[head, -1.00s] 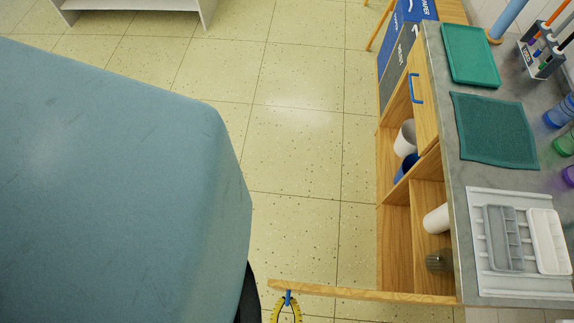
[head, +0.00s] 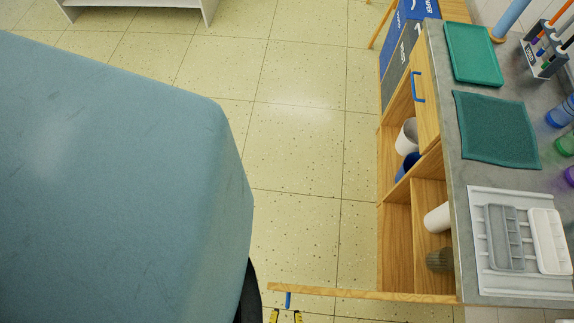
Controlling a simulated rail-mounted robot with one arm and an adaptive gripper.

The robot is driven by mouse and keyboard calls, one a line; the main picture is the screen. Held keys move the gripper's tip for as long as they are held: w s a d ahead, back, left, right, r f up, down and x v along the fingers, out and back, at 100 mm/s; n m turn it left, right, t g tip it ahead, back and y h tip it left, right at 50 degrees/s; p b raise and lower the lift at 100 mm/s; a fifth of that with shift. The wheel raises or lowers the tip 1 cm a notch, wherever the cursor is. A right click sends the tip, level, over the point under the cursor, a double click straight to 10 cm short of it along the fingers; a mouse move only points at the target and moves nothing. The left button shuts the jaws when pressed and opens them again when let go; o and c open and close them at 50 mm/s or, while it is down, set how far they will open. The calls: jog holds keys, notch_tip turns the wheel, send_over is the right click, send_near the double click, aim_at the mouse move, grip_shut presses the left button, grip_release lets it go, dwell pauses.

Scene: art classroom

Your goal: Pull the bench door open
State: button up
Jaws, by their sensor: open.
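The bench door (head: 365,294) is a wooden panel seen edge-on from above. It stands swung out from the bench, roughly square to its front, at the bottom of the head view. Its blue handle (head: 288,299) is near the door's free end, on the lower side. My gripper (head: 285,314) shows only as two yellow-and-black fingertips at the bottom edge. They are apart and just below the handle, not around it. The rest of my gripper is out of frame. The bench (head: 455,225) has a grey top and an open wooden interior.
White and blue containers stand inside the bench, with a ribbed grey-green jar (head: 440,260) near the door. A drawer with a blue handle (head: 418,86) is farther up. Trays and a green mat (head: 495,130) lie on the top. Tiled floor (head: 300,150) is clear left of the bench.

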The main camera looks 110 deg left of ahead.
jog(key=v, duration=0.7)
jog(key=shift+w+d, duration=0.15)
jog(key=shift+d, duration=0.15)
